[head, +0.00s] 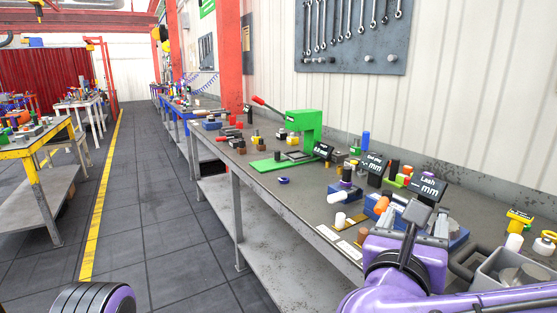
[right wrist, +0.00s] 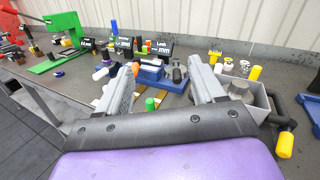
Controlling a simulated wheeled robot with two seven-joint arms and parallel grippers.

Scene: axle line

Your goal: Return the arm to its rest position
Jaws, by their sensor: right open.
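My right arm is purple and comes in from the lower right of the head view. Its gripper (head: 424,222) is above the near part of the workbench (head: 230,170). In the right wrist view the two grey fingers of the right gripper (right wrist: 163,82) stand wide apart with nothing held between them. A blue fixture block (right wrist: 150,75) lies on the bench beyond the fingers. My left gripper is not in view; only a purple and black rounded part of mine shows at the lower left of the head view.
A green press (head: 300,130) stands farther along the bench. Small labelled displays (head: 427,187) and a white cylinder (head: 340,219) are near the gripper. A grey bin (head: 500,272) is at the right. The floor aisle (head: 150,210) at left is clear.

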